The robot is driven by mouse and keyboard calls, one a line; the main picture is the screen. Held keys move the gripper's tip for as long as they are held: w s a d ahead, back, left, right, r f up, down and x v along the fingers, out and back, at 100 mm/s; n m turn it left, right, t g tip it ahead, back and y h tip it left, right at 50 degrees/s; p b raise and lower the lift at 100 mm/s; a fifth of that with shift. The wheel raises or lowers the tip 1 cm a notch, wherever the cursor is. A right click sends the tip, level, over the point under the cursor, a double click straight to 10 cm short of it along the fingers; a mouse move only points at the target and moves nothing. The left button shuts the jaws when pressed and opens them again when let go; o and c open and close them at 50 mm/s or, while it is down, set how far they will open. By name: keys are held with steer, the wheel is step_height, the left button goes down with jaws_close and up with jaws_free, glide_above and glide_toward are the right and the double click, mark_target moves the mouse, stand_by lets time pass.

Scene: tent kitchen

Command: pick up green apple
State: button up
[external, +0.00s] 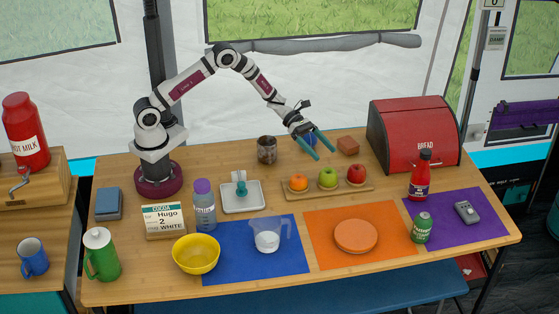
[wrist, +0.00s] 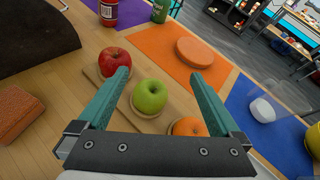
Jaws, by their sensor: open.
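The green apple (external: 327,178) sits in the middle of a wooden tray (external: 313,192), between an orange (external: 298,183) on its left and a red apple (external: 356,174) on its right. My gripper (external: 325,152) is open and empty, with teal fingers, above and behind the tray. In the wrist view the green apple (wrist: 150,97) shows between the two fingers of my gripper (wrist: 160,85), beyond the palm. The red apple (wrist: 116,60) is by the left finger, and the orange (wrist: 189,127) is partly hidden by the right finger and palm.
A red bread box (external: 412,135) stands at the back right, with a brick-like block (external: 348,145) beside it. A red bottle (external: 420,176) stands right of the tray. In front lie an orange mat (external: 328,252) with a round orange disc (external: 355,236) and a blue mat (external: 290,262) with a jug (external: 267,236).

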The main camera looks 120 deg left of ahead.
mark_target(326, 172)
step_height(326, 172, down, 7)
steer(key=shift+w+f, duration=0.1)
steer(key=x, duration=0.2)
steer(key=shift+w+d, duration=0.1)
steer(key=shift+w, duration=0.3)
steer(key=c, duration=1.3)
